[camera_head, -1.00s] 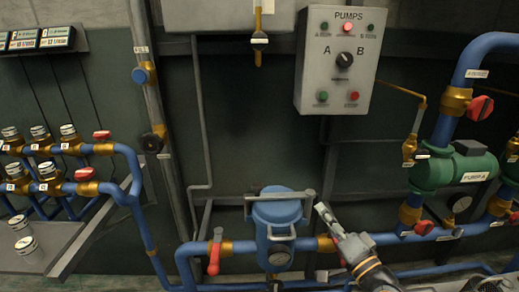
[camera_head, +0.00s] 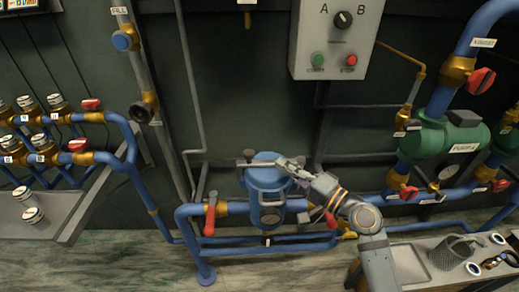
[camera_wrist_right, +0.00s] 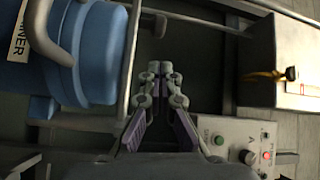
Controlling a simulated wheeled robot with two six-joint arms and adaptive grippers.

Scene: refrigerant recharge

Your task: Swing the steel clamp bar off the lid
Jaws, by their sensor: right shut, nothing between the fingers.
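The blue strainer (camera_head: 267,184) stands upright in the pipework at the lower middle of the head view, with its round blue lid on top. The steel clamp bar (camera_head: 236,163) lies across the lid; its right part is hidden behind my gripper. In the right wrist view, the bar (camera_wrist_right: 131,60) runs along the lid face (camera_wrist_right: 98,55). My right gripper (camera_head: 287,165) is at the lid's right side, fingers together and empty. In the wrist view, its fingertips (camera_wrist_right: 160,68) are just beside the bar; I cannot tell whether they touch it. My left gripper is not in view.
Red valve handles (camera_head: 210,219) flank the strainer on the blue pipe. The pump control box (camera_head: 338,40) hangs above. Green pumps (camera_head: 444,140) are at the right, with a tray (camera_head: 430,275) below. Valves and gauges crowd the left. The dark wall space above the lid is clear.

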